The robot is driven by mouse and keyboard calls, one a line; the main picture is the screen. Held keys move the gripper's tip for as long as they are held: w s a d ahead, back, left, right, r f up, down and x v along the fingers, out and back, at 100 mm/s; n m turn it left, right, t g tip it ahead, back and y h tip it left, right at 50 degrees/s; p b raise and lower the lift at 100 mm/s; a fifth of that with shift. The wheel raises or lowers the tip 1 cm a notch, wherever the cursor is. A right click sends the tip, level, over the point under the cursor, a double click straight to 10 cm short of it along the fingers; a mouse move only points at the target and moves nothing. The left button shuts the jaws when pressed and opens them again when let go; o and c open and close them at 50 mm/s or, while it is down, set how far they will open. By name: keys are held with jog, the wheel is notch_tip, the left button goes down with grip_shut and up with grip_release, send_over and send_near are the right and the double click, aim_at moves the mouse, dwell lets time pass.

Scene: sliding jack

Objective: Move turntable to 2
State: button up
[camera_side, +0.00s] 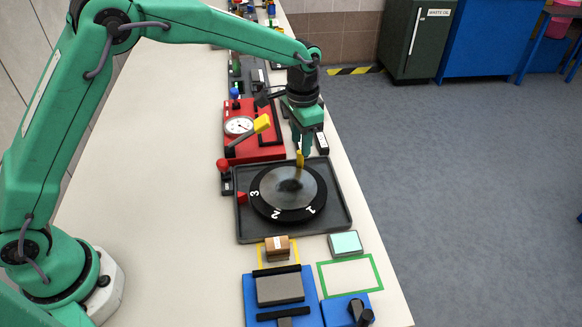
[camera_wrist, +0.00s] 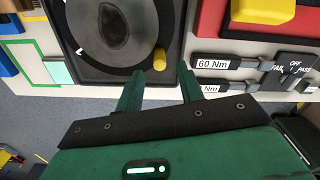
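The turntable (camera_side: 276,182) is a dark disc with a grey metal top and white numbers on its black rim, set in a dark square tray (camera_side: 340,222). A yellow peg (camera_side: 299,158) stands at the disc's far edge. My gripper (camera_side: 304,150) points down right at the peg. In the wrist view, my open gripper (camera_wrist: 162,72) has the peg (camera_wrist: 159,60) lined up between its fingertips, with gaps either side; contact is not visible.
A red box (camera_side: 262,148) with a dial and yellow lever stands behind the tray. A red-knobbed lever (camera_side: 224,168) is at the tray's left. A brown block (camera_side: 278,248), a mint block (camera_side: 345,243) and a blue fixture (camera_side: 260,315) lie in front. The table's left side is clear.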

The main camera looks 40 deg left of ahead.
jog(key=shift+f, duration=2.35)
grip_shut()
